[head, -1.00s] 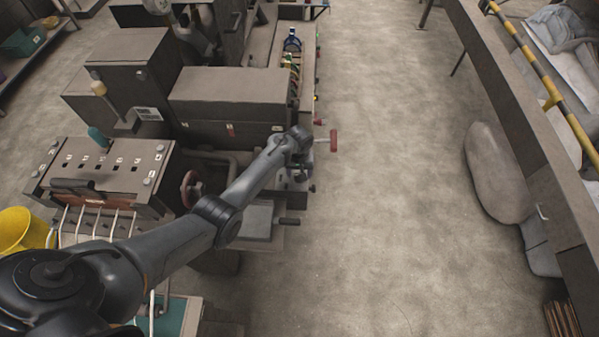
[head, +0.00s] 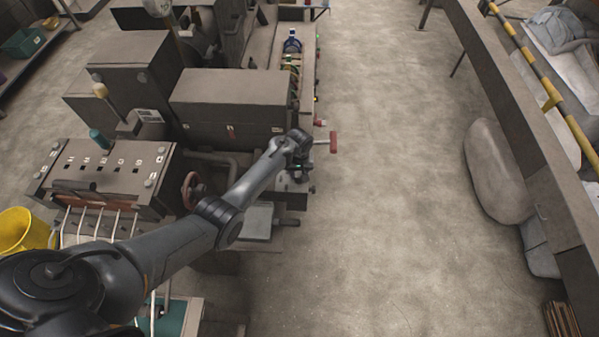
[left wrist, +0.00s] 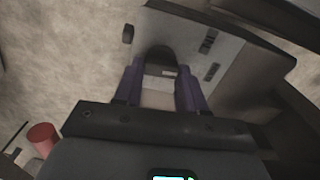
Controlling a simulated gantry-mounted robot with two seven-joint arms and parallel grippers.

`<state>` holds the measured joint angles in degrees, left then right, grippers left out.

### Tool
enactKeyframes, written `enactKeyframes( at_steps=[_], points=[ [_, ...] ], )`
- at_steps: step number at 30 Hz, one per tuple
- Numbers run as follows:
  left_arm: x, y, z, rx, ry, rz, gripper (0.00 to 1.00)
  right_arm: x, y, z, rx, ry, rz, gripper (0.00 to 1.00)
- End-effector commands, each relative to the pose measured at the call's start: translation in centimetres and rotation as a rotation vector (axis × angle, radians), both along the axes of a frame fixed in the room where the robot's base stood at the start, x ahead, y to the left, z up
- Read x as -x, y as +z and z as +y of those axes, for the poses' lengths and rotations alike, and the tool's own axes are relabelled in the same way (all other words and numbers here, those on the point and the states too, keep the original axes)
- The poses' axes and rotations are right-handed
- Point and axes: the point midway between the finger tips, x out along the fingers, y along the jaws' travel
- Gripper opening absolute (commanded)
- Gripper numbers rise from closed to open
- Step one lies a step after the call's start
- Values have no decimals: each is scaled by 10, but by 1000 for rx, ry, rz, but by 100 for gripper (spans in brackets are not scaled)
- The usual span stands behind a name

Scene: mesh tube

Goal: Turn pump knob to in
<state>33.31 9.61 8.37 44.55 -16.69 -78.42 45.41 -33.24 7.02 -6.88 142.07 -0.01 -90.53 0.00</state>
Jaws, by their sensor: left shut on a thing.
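The pump knob looks like the black, round-ended piece (left wrist: 160,62) in the left wrist view, on a pale panel (left wrist: 205,50) with small dark labels. My left gripper (left wrist: 160,88) has one purplish finger on each side of it and is shut on it. In the head view my left gripper (head: 299,171) is small, at the right side of the machine; my wrist largely hides the knob there. Which way the knob points and the wording of the labels are too small to tell. My right gripper is not in view.
A red-ended handle (head: 333,142) sticks out just right of my wrist. A red handwheel (head: 193,188) is left of my forearm. A large brown machine box (head: 228,100) stands behind. The concrete floor (head: 400,200) to the right is clear.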

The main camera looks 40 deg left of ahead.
Motion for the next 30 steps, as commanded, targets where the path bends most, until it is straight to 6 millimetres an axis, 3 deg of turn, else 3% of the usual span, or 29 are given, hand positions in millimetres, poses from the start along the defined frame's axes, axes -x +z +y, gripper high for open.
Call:
enactKeyframes(
  at_steps=[12, 30],
  points=[
    [1, 2, 0, 1, 334, 1, 10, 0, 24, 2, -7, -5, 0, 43],
    [3, 0, 1, 2, 749, 1, 10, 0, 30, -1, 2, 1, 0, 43]
  ],
)
